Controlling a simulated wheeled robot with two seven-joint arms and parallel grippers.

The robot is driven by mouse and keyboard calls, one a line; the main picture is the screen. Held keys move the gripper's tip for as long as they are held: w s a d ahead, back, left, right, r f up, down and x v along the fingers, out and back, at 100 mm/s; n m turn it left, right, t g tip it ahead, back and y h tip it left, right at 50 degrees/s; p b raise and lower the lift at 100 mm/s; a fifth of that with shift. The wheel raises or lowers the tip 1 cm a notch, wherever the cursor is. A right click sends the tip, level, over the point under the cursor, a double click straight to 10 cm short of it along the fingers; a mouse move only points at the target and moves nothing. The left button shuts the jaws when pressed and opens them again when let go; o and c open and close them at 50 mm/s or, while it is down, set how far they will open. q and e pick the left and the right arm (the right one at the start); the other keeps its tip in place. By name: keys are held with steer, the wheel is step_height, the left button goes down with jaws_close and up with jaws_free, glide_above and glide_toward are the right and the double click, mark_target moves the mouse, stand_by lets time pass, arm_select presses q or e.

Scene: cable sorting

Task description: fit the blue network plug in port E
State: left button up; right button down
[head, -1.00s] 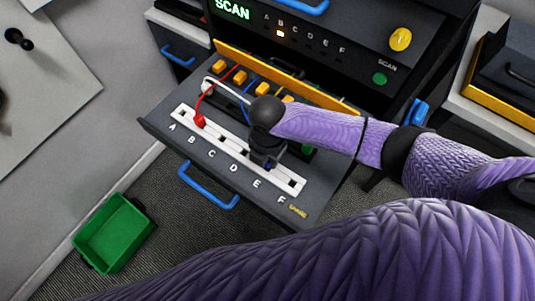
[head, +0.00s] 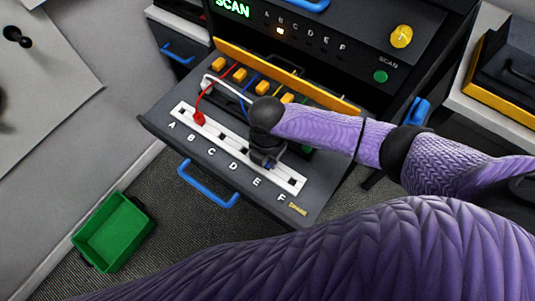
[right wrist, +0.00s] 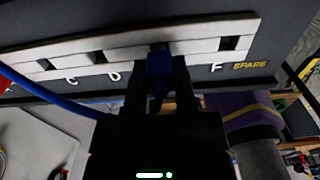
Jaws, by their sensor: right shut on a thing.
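The blue network plug (right wrist: 159,68) is held between the fingers of my right gripper (right wrist: 160,85) in the right wrist view. Its front end is at the dark opening of port E (right wrist: 160,46), between D and F; I cannot tell how deep it sits. In the head view my right gripper (head: 266,160) is down at the white port strip (head: 237,147), near the letter E, and hides most of the plug. The blue cable (right wrist: 50,98) runs left from the gripper. My left gripper is not in view.
A red plug (head: 199,119) sits in port B, and a white cable (head: 225,86) arches behind it. Yellow blocks (head: 240,76) line the tray's back. Port F (right wrist: 229,43) is empty. A green bin (head: 115,232) stands on the floor at left.

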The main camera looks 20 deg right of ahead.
steer(key=shift+f, duration=0.4)
stand_by(0.5)
jaws_free()
stand_by(0.4)
step_height(320, 180, up, 7)
steer(key=p, duration=0.7)
steer(key=shift+r, duration=0.15)
